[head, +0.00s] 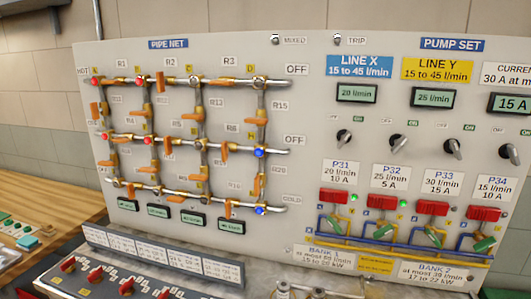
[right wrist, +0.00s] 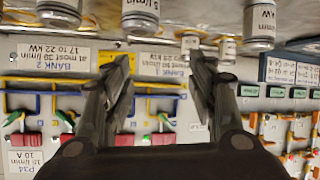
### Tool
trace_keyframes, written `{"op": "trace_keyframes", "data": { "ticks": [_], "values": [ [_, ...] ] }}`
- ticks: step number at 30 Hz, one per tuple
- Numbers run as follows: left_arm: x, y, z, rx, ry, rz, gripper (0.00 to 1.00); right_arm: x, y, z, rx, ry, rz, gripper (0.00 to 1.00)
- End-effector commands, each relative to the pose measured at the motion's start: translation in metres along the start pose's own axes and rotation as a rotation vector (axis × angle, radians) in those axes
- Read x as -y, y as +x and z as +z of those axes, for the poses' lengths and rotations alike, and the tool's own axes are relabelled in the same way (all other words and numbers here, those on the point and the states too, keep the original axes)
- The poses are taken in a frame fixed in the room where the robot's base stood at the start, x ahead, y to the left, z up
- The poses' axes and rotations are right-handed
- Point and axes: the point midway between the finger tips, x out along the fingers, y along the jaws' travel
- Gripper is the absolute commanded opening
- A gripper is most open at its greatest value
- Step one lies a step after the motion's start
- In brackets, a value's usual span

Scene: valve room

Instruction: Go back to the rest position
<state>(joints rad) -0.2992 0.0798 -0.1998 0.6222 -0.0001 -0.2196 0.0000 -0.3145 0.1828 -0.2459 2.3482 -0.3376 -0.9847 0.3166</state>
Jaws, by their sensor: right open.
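My right gripper (right wrist: 158,60) shows in the right wrist view with its two dark fingers spread apart and nothing between them. The panel is upside down in that view, with the BANK 1 and BANK 2 labels around the fingers. Whether the fingers touch the panel, I cannot tell. Neither gripper shows in the head view, and my left gripper is in no view. The upright panel (head: 300,100) fills most of the head view.
The pipe grid (head: 203,146) with orange handles is on the panel's left half. Red switches (head: 432,208) and black knobs (head: 397,141) are on its right. A row of red switches (head: 96,276) is below. A wooden table (head: 60,220) stands at the left.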

Motion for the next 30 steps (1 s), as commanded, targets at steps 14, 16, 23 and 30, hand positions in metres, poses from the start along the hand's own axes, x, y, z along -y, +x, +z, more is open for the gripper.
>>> {"op": "trace_keyframes", "data": {
  "ticks": [14, 16, 23, 30],
  "values": [
    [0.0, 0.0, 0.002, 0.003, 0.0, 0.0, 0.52, 0.009, -0.124, 0.196, 0.777, -0.084, -0.192, 0.52],
    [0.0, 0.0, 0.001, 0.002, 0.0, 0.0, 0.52, 0.012, -0.108, 0.209, 0.78, -0.088, -0.192, 0.52],
    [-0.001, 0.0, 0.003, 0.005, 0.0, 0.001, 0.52, 0.022, -0.07, 0.261, 0.805, -0.09, -0.193, 0.52],
    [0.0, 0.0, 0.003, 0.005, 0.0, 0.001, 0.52, 0.034, -0.03, 0.347, 0.842, -0.098, -0.2, 0.52]
  ]
}}
